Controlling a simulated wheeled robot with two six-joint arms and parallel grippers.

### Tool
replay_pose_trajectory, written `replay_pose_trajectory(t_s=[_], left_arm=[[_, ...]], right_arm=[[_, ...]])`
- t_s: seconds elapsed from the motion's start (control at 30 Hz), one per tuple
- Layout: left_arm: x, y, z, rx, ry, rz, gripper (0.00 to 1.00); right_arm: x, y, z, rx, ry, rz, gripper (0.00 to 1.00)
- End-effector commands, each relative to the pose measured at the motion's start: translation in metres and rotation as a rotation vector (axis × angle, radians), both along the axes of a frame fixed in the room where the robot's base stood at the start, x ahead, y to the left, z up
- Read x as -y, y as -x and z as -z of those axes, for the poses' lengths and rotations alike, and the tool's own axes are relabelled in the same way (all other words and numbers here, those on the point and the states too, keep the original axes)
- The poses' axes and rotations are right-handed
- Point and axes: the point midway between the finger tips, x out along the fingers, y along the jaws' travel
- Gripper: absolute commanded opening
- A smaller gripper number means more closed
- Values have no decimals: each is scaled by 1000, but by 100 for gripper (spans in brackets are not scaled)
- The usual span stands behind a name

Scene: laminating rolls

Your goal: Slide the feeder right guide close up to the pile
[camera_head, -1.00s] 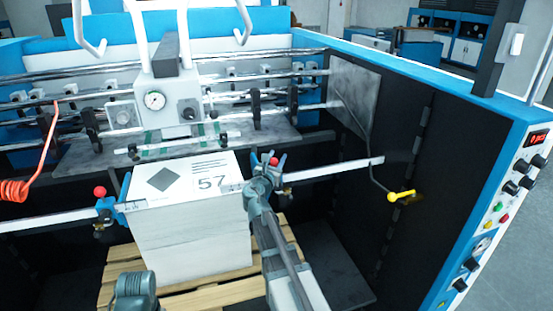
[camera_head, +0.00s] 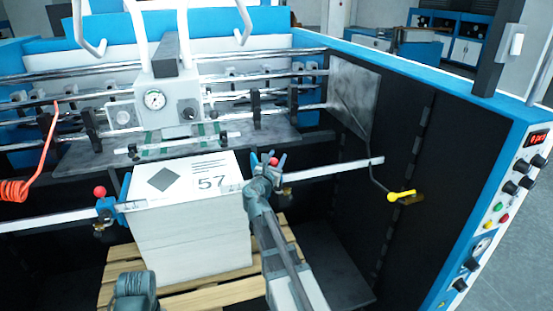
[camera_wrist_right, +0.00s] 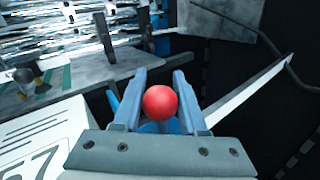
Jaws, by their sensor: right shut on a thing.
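The pile (camera_head: 195,232) is a tall white stack marked 57 on a wooden pallet; its top corner also shows in the right wrist view (camera_wrist_right: 38,135). The feeder right guide, blue with a red knob (camera_head: 273,161), sits on the white bar just right of the pile, mostly hidden by my gripper. My right gripper (camera_head: 266,164) is shut on this guide at its knob. In the right wrist view the red knob (camera_wrist_right: 160,102) lies between the two fingers. I cannot tell whether the guide touches the pile. My left gripper is not clearly in view.
The left guide (camera_head: 108,208) with its red knob stands at the pile's left side. The white bar (camera_head: 335,170) runs free to the right, towards a yellow-tipped handle (camera_head: 401,196) by the dark side wall. The pallet (camera_head: 180,294) lies below.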

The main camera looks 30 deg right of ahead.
Motion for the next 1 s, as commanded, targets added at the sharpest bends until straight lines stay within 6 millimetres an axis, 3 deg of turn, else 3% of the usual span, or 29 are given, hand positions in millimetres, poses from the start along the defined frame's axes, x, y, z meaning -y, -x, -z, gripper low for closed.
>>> replay_pose_trajectory(t_s=[0.43,0.7,1.0], left_arm=[[0,0,0,0,0,0,69],[0,0,0,0,0,0,69],[0,0,0,0,0,0,69]], right_arm=[[-2,0,0,1,-1,-1,0],[-50,-13,0,0,-1,-5,0],[-62,-15,0,0,-1,-2,0]])
